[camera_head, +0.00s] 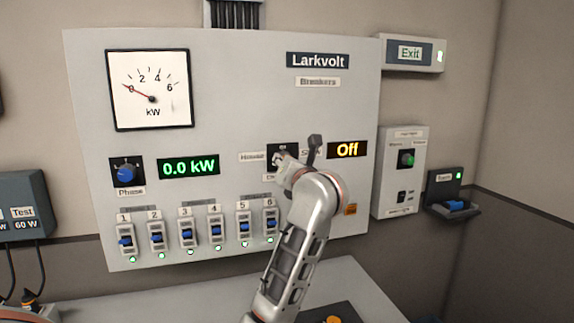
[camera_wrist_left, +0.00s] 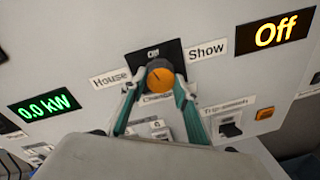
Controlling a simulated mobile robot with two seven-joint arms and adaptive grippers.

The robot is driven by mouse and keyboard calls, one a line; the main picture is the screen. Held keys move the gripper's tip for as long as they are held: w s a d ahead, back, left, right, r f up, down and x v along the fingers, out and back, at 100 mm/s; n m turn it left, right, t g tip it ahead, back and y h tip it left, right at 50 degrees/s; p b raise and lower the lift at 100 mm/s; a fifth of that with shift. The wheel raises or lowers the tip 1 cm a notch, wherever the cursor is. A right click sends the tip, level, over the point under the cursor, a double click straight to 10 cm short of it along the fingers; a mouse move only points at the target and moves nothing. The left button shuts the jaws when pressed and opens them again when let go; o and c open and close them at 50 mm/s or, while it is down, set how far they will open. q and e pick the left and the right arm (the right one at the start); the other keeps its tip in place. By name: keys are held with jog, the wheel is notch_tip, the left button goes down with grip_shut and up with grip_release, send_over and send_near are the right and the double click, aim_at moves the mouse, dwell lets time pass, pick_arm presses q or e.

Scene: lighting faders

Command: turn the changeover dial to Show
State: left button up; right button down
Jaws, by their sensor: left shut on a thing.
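The changeover dial (camera_wrist_left: 160,74) is an orange round knob on a black plate (camera_wrist_left: 150,53). The House label (camera_wrist_left: 111,78) is on its left and the Show label (camera_wrist_left: 207,50) on its right. A small dark mark shows on the knob; its exact direction is hard to read. The display (camera_head: 347,150) beside it reads Off in amber. My left gripper (camera_wrist_left: 158,88) is shut on the dial, one green-lined finger on each side. In the head view my left gripper (camera_head: 282,160) hides the knob. My right gripper is not in view.
An orange button (camera_wrist_left: 265,113) is to the lower right.

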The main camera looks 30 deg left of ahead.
pick_arm(q)
jog(key=shift+d+r+m+g+y, duration=0.1)
jog(key=shift+m+g+y, duration=0.2)
jog(key=shift+m, duration=3.3)
jog(key=shift+m+g+y, duration=0.2)
jog(key=shift+m+g, duration=0.2)
jog(key=shift+m, duration=3.2)
jog(key=o, duration=1.1)
jog(key=shift+w, duration=0.1)
jog(key=shift+r, duration=0.1)
